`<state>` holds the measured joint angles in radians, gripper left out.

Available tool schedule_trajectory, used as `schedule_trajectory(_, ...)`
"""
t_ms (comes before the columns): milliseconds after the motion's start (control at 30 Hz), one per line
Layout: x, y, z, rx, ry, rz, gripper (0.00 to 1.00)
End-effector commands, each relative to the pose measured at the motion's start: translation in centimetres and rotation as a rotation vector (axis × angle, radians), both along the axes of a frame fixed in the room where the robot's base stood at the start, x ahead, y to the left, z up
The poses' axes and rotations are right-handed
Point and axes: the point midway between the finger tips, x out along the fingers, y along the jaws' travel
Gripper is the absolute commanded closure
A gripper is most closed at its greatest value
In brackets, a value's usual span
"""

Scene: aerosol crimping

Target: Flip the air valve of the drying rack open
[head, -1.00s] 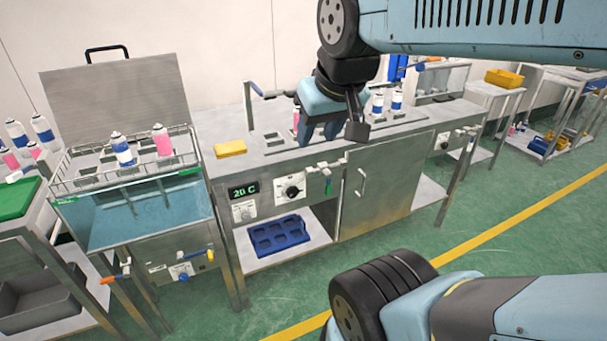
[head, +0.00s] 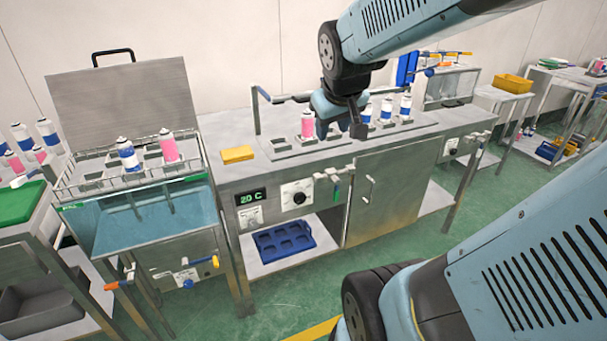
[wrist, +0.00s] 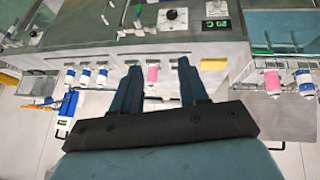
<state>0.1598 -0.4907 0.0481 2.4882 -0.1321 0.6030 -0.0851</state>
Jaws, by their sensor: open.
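A metal bench (head: 228,176) with can nests in its top carries a front panel with a "20 C" display (head: 251,197) and a black dial. A valve with a green handle (head: 337,190) hangs from the pipe fittings right of the dial. The handle points down. The green handle also shows at the top of the wrist view (wrist: 138,14). I cannot tell from a label which unit is the drying rack. My gripper (head: 328,130) is over the back of the bench top, away from the green handle. In the wrist view my gripper (wrist: 160,64) is open and empty.
A pink can (head: 307,124) and several blue-white cans (head: 386,110) stand in the bench nests near my gripper. A yellow block (head: 238,154) lies on the bench. Left is a water bath (head: 150,215) with orange and yellow valve handles. The floor before the bench is clear.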

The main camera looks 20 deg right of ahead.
Motion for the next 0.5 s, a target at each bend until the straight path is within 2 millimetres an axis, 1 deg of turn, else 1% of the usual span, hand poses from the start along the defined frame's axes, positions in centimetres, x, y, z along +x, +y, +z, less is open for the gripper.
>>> schedule_trajectory(33, 1.3, -1.0, -1.0, -0.021, 0.007, 0.004, 0.56)
schedule_trajectory(200, 5.4, -3.9, -4.0, -0.092, 0.0, 0.046, 0.56)
schedule_trajectory(367, 8.6, -6.5, -7.3, -0.138, -0.006, 0.098, 0.56)
schedule_trajectory(500, 11.0, -8.7, -10.6, -0.163, -0.014, 0.15, 0.56)
